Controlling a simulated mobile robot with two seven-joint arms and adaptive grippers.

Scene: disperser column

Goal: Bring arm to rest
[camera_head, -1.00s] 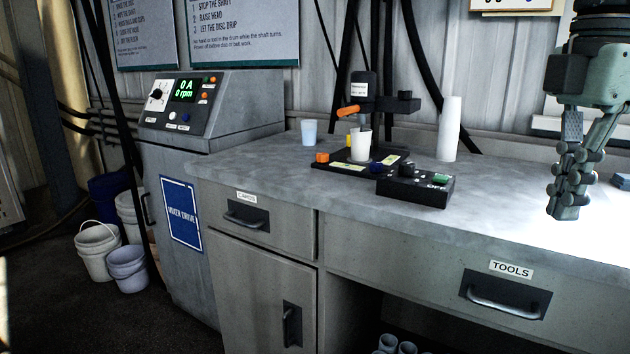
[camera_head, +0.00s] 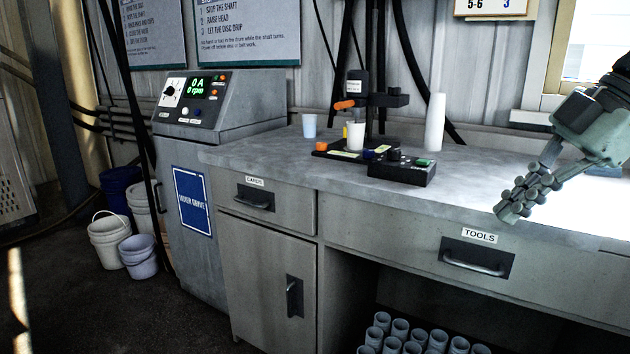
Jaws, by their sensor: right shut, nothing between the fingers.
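My right gripper (camera_head: 508,208) is at the right of the head view. It is shut and empty, and points down and to the left. It appears in front of the bench's front edge, right of the TOOLS drawer label. My right arm runs up from it to the right edge of the picture. My left gripper is not in the view.
The grey bench (camera_head: 250,155) bears a small stand mixer (camera_head: 372,102), a white cup (camera_head: 355,136), a control box (camera_head: 402,168) and a white cup stack (camera_head: 435,122). A drive cabinet (camera_head: 200,125) stands left. Buckets (camera_head: 110,240) stand on the floor at left.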

